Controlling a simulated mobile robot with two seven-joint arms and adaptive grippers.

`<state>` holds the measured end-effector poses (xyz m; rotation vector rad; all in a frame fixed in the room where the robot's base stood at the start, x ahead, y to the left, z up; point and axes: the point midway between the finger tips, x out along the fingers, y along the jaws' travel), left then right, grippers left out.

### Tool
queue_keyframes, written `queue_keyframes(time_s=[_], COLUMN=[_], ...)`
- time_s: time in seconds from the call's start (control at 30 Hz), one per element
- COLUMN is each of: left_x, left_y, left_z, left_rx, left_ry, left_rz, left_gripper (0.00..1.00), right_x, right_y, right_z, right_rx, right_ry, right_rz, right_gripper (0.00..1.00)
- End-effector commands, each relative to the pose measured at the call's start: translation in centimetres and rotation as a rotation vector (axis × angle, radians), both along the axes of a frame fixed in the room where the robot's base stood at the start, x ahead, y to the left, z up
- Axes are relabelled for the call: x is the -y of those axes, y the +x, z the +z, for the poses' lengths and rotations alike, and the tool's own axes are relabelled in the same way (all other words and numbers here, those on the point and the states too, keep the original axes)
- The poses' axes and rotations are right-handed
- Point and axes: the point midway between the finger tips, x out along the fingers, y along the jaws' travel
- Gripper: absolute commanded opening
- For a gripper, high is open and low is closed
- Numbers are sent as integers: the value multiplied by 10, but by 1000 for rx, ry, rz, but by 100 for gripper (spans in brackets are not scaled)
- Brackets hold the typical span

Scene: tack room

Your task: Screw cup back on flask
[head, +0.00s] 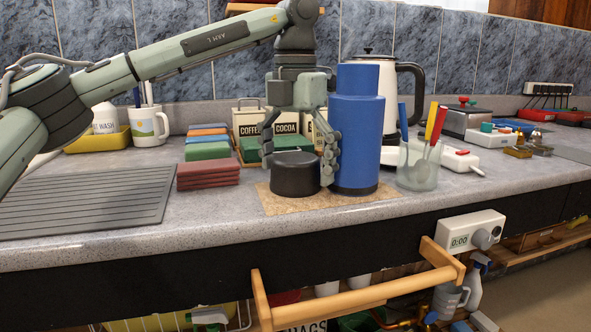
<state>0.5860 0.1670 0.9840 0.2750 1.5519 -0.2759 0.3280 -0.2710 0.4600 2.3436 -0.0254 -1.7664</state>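The tall blue flask (356,140) stands upright on a cork mat (318,203), with a narrower blue top section. A short black cup (294,177) sits on the mat just left of the flask. My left gripper (298,157) points down over the cup. Its fingers are spread, one on the cup's left and behind it, one at its right side in the gap before the flask. I cannot tell whether the fingers touch the cup or flask. My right gripper is not in view.
A glass (418,166) with colourful-handled tools stands close right of the flask. A kettle (391,88) and coffee and cocoa tins (248,121) stand behind. Red sponges (208,174) lie left. A wooden rail (362,297) juts out below the counter front. The ribbed drainer (88,202) is clear.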

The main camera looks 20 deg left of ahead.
Motion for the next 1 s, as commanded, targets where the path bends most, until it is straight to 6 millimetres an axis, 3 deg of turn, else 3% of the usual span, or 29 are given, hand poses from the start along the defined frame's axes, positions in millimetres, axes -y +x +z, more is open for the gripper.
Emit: queue_keyframes(time_s=[0.07, 0.4, 0.77, 1.0], left_x=[0, 0, 1, 1], left_y=[0, 0, 0, 0], left_z=[0, 0, 9, 45], left_rx=[0, 0, 1, 2], left_ry=[0, 0, 0, -1], left_rz=[0, 0, -1, -1], left_gripper=[81, 39, 38, 38], right_x=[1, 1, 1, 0], right_y=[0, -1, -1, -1], right_z=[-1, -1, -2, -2], right_rx=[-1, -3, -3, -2], right_ry=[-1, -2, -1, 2], right_rz=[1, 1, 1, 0], right_gripper=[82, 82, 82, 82])
